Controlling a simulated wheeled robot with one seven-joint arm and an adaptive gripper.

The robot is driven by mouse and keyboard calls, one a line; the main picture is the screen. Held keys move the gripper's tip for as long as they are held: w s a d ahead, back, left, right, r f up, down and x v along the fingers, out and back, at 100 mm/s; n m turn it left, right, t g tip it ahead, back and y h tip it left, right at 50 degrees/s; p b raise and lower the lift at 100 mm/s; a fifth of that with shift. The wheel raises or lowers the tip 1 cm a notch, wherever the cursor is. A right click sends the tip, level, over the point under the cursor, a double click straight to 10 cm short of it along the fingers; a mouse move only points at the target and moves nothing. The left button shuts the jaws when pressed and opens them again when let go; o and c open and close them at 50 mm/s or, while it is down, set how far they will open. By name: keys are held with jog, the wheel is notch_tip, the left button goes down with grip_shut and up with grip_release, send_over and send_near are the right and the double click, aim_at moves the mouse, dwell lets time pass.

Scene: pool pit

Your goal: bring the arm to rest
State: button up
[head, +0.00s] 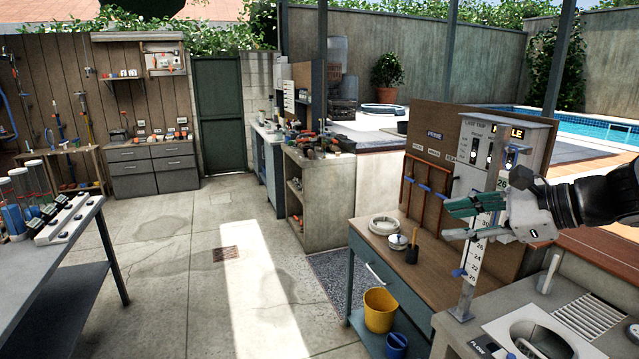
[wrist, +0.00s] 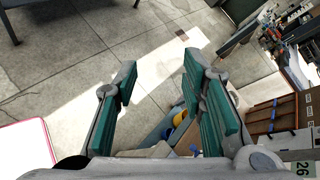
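My gripper (head: 462,219) is at the right in the head view, on my black and grey arm that reaches in from the right edge. It is above the counter with the sink and beside the upright white gauge scale (head: 476,262). In the wrist view my gripper (wrist: 158,95) shows two green-padded fingers spread well apart. Nothing is between the pads. Whether a finger touches the scale or its post is unclear, as they overlap in the head view.
A wooden board (head: 427,148) with pipes stands behind the bench, next to a switch panel (head: 503,150). A yellow bucket (head: 380,309) and a blue bucket (head: 397,345) sit low under the bench. A grey table (head: 60,255) stands at the left. The concrete floor between is clear.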

jog(key=s+a+f+n+g+h, duration=0.2)
jog(key=s+a+n+g, duration=0.1)
jog(key=s+a+n, duration=0.35)
jog(key=s+f+n+h+b, duration=0.2)
jog(key=s+n+h, duration=0.5)
jog(key=s+n, duration=0.6)
jog(key=shift+s+d+f+n, duration=0.3)
jog(key=shift+s+f+n, duration=0.05)
jog(key=shift+s+n, duration=0.1)
dwell(0.4)
